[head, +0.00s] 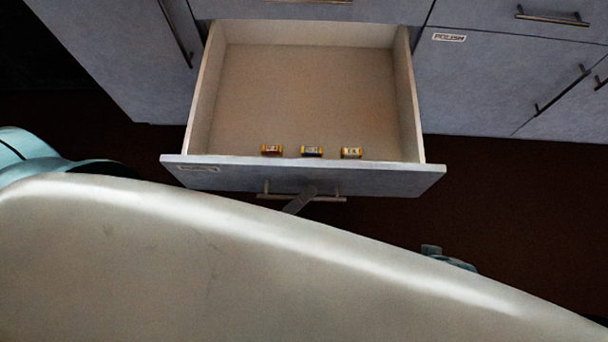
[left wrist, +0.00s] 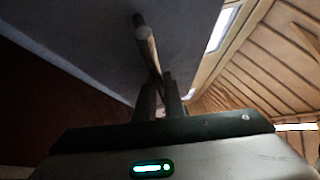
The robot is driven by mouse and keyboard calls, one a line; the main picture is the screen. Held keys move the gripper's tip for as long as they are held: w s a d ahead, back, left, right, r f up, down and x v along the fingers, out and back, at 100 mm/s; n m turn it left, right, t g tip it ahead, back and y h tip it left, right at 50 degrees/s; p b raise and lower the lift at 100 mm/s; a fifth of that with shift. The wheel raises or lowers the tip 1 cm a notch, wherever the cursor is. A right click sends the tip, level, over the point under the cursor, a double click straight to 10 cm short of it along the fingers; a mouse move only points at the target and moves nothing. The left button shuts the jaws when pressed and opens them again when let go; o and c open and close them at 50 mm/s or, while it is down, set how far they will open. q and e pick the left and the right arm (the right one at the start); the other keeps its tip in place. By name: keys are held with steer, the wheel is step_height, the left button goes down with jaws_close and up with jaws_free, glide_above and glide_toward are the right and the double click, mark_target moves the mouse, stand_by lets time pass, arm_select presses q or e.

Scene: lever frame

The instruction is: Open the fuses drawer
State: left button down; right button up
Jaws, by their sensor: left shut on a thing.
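A wide drawer (head: 310,90) stands pulled well out of the cabinet, with a label on its front (head: 390,180) too small to read. Three small yellow-banded fuses (head: 312,151) lie in a row inside, close to the front panel. My left gripper (head: 302,196) is shut on the drawer's bar handle (head: 328,199), near its middle. In the left wrist view the handle (left wrist: 148,48) runs between the two fingers of my left gripper (left wrist: 160,92). Most of my left gripper is hidden in the head view. My right gripper does not show.
A closed cabinet door labelled POLISH (head: 449,37) is right of the drawer, with more closed fronts and bar handles (head: 562,90) beside it. Another cabinet door (head: 110,50) stands at left. Dark floor (head: 520,210) shows at right. My own pale body covers the lower view.

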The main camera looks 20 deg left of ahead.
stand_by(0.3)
arm_select(q)
steer(key=c, duration=2.1)
jaws_free()
steer(key=shift+s, duration=0.1)
steer(key=b+v, duration=0.1)
steer(key=v, duration=1.6)
steer(key=shift+s+b, duration=0.2)
steer(key=shift+b, duration=0.2)
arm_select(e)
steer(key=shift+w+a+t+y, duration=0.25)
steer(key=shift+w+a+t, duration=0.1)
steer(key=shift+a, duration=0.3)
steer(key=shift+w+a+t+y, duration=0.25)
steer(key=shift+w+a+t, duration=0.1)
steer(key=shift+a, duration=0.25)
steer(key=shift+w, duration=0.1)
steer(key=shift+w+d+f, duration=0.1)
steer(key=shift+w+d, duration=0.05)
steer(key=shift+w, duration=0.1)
